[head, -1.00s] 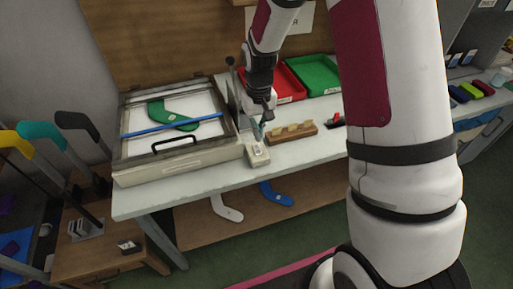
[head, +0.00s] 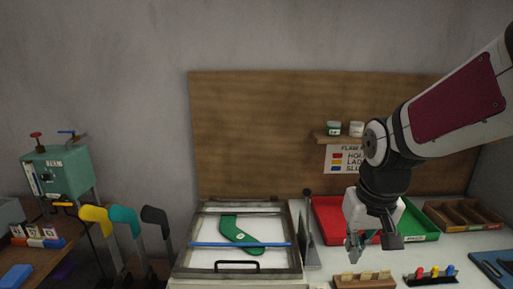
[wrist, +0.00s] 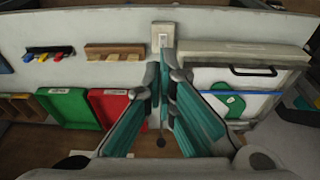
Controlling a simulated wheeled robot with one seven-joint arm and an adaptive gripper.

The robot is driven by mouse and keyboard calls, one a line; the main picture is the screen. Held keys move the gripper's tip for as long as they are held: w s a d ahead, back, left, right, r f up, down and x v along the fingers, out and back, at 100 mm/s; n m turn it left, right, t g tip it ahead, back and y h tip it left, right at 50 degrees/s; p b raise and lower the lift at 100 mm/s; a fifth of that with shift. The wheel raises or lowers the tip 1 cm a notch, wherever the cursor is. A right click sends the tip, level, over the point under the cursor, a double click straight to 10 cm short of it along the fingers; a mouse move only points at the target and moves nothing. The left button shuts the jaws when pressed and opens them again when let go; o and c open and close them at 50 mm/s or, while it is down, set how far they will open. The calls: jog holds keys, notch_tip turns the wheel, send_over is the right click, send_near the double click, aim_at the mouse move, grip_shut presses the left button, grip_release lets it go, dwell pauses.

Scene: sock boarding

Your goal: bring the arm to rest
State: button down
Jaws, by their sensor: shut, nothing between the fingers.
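My arm reaches in from the right in the head view. My gripper (head: 354,254) points down over the workbench, in front of the red tray (head: 336,220). Its teal fingers also show in the wrist view (wrist: 165,68), where their tips are together with nothing between them. A small pale box with a dark mark (wrist: 163,38) lies on the bench beyond the fingertips in the wrist view.
A framed press (head: 185,270) holding a green sock-shaped board (head: 238,236) stands left of my gripper. A green tray (head: 416,222), a wooden slotted block (head: 365,282) and a rack of coloured pegs (head: 432,281) are close by. A back panel (head: 260,130) stands behind.

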jog(key=s+r+t, duration=0.1)
jog(key=s+r, duration=0.2)
jog(key=s, duration=0.5)
jog(key=s+r+t, duration=0.1)
jog(key=s+r, duration=0.2)
jog(key=s, duration=0.4)
jog(key=shift+s+r+t, duration=0.3)
jog(key=shift+s+r, duration=0.05)
